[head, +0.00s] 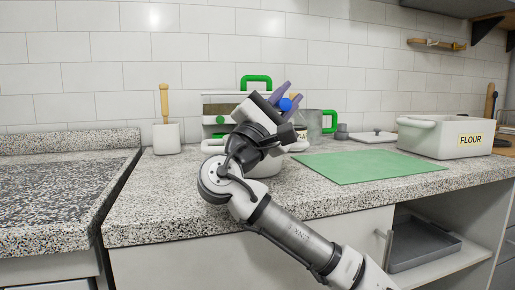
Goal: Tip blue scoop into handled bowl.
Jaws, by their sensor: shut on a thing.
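My gripper (291,92) is raised above the counter near the middle of the head view, its two purple-grey fingers pointing up and to the right. It is shut on the blue scoop (285,104), of which only a small rounded blue part shows between the fingers. The rest of the scoop is hidden, so I cannot tell its tilt or contents. A white bowl (268,168) on the counter is mostly hidden behind my arm, below the gripper. It seems to be the handled bowl, but no handle clearly shows.
A white container with a green handle (256,80) stands behind my gripper. A grey jug with a green handle (314,124) is right of it. A green mat (368,166) lies clear. A FLOUR bin (440,138) stands right, a white crock (166,139) left.

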